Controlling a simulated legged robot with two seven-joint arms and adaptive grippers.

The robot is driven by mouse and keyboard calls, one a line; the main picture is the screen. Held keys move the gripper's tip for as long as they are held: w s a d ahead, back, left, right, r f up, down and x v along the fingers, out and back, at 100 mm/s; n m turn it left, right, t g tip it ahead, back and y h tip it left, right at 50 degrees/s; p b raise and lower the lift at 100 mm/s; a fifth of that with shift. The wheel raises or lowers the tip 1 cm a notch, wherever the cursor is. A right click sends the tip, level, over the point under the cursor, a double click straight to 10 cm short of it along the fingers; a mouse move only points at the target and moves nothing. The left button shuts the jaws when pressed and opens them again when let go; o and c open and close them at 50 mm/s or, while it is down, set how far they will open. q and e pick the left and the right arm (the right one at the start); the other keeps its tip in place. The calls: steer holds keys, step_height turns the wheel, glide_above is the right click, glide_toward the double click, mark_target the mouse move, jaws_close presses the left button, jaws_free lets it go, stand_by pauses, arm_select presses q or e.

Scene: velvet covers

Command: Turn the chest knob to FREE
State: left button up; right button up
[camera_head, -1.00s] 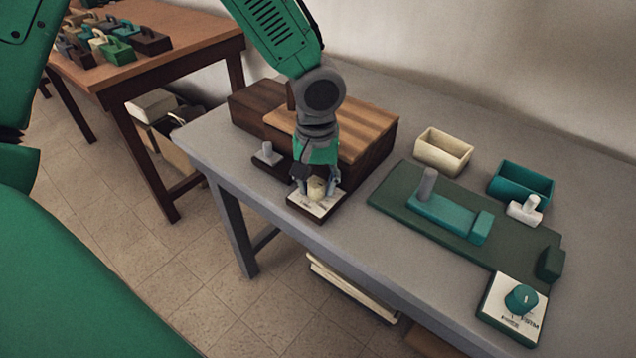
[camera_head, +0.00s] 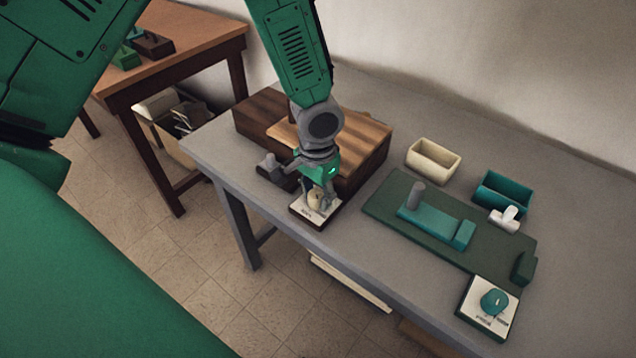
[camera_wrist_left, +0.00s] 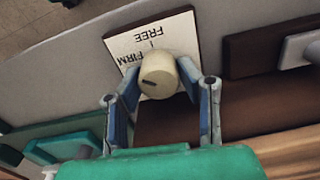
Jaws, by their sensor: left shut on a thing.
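The chest knob (camera_head: 314,200) is a round cream knob on a white label plate (camera_head: 322,214) in front of the wooden chest. My left gripper (camera_head: 318,203) points down at it and is shut on the knob. In the left wrist view the knob (camera_wrist_left: 160,76) sits between the two fingers. Its plate (camera_wrist_left: 172,35) reads FREE and FIRM, upside down there. A dark mark on the knob's face lies left of its centre; which word it indicates I cannot tell. My right gripper is out of view.
The wooden chest (camera_head: 372,140) stands just behind the gripper. A grey post on a dark base (camera_head: 270,165) is close left of the plate. A green board (camera_head: 380,205), a teal knob (camera_head: 494,301) and two small bins lie to the right. The grey table's front edge is near.

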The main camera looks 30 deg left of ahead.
mark_target(316, 192)
arm_select(q)
steer(key=m+p, duration=0.4)
steer(key=m, duration=0.1)
steer(key=shift+s+r+m, duration=0.15)
steer(key=shift+m, duration=0.15)
steer(key=shift+m+p, duration=1.5)
steer(key=shift+m, duration=0.8)
steer(key=shift+a, duration=0.1)
steer(key=o, duration=1.1)
steer(key=shift+o, duration=0.2)
step_height(316, 192, up, 10)
steer(key=shift+r, duration=0.15)
steer(key=shift+a+r, duration=0.1)
steer(key=shift+r, duration=0.6)
